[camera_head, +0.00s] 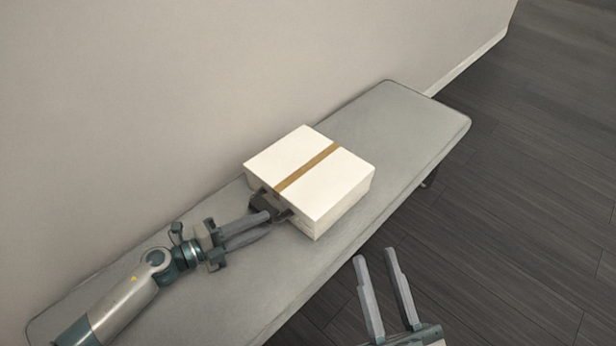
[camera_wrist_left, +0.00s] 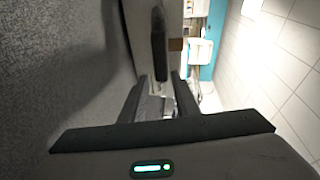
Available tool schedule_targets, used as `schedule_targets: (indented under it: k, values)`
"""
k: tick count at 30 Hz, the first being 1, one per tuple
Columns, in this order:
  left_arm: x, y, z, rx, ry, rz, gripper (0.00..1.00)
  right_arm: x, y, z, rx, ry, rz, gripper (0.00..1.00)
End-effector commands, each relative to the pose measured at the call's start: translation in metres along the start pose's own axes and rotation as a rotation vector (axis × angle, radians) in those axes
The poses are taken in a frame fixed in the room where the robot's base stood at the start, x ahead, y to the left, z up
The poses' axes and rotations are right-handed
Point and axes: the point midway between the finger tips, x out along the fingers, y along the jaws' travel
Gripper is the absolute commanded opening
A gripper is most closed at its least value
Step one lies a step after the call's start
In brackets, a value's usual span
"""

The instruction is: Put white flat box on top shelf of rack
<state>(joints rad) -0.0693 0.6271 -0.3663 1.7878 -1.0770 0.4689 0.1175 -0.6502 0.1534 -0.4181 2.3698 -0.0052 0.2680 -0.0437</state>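The white flat box (camera_head: 310,170) lies on the grey bench, with a brown band across its top. A dark handle-like part (camera_head: 264,203) sticks out of its near-left side; it also shows in the left wrist view (camera_wrist_left: 160,45). My left gripper (camera_head: 269,222) is at this side of the box, its fingers parallel with a gap between them. In the left wrist view, the dark part lines up with the gap between the fingers (camera_wrist_left: 160,85); contact cannot be told. My right gripper (camera_head: 374,252) is open and empty, over the floor in front of the bench. The rack is not recognisable.
The long grey bench (camera_head: 410,115) runs along the plain wall (camera_head: 150,90), with free surface beyond the box. Dark wood floor (camera_head: 520,200) lies open to the right. The left wrist view shows a pale tiled surface (camera_wrist_left: 275,65) on its right.

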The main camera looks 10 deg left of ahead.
Motion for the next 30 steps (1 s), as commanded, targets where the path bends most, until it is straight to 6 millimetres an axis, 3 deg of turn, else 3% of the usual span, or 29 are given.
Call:
schedule_targets:
  k: [11, 24, 30]
  values:
    - [0.003, -0.001, -0.001, 0.0, 0.0, -0.001, 0.29, 0.0, -0.001, 0.001, 0.0, -0.003, -0.002, 0.31]
    - [0.048, -0.004, -0.008, 0.0, 0.0, -0.001, 0.29, -0.001, -0.001, -0.004, 0.0, 0.027, 0.001, 0.31]
    - [0.052, -0.003, -0.009, 0.0, 0.0, 0.0, 0.29, -0.001, -0.003, -0.007, 0.004, 0.037, -0.001, 0.31]
